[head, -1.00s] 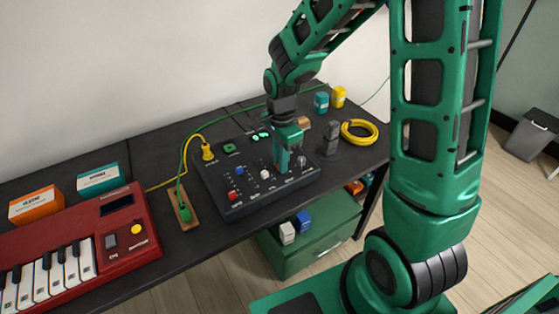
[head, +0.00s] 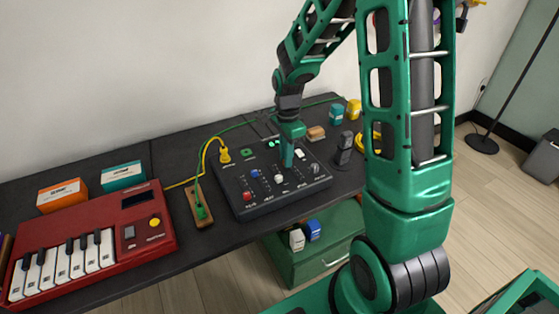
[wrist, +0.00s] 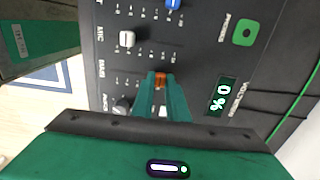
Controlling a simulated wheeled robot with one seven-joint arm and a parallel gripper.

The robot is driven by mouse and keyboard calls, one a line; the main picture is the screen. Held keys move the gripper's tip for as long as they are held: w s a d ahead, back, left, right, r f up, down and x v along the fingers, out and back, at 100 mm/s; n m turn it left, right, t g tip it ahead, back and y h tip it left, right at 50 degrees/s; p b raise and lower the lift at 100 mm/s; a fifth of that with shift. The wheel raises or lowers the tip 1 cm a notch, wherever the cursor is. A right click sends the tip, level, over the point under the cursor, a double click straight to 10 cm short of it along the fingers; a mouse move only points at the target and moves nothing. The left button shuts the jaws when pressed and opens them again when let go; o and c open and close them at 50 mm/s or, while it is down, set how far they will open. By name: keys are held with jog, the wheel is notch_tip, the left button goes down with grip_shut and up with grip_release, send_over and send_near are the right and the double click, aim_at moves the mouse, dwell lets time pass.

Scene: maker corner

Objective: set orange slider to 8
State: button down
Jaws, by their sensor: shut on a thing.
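The dark control panel (head: 285,205) sits on the black table, with several sliders and knobs. My gripper (head: 287,166) points down onto the panel's middle. In the wrist view my gripper (wrist: 162,100) is shut on the orange slider (wrist: 160,79), whose cap shows between the fingertips. Scale marks run beside it; the numeral at the slider is too small and partly hidden by the fingers to read. A white slider (wrist: 127,39) and a blue slider (wrist: 173,4) stand apart from it. The orange slider is hidden in the head view.
A dark upright device (head: 345,150) stands right of the panel.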

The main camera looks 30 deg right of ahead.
jog(key=c, duration=1.7)
grip_release()
notch_tip(320, 180, up, 11)
jog(key=shift+w+f, duration=0.1)
jog(key=s+d+r+n, duration=0.1)
jog(key=s+n, duration=0.3)
jog(key=s, duration=0.5)
jog(key=s+d+r+n, duration=0.1)
jog(key=s+d+n, duration=0.2)
jog(key=s, duration=0.7)
jog(key=s+d+r+n, duration=0.1)
jog(key=s+n, duration=0.3)
jog(key=s, duration=0.6)
jog(key=shift+s+d+r+n, duration=0.25)
jog(key=shift+d+r+n, duration=0.05)
jog(key=shift+d, duration=0.35)
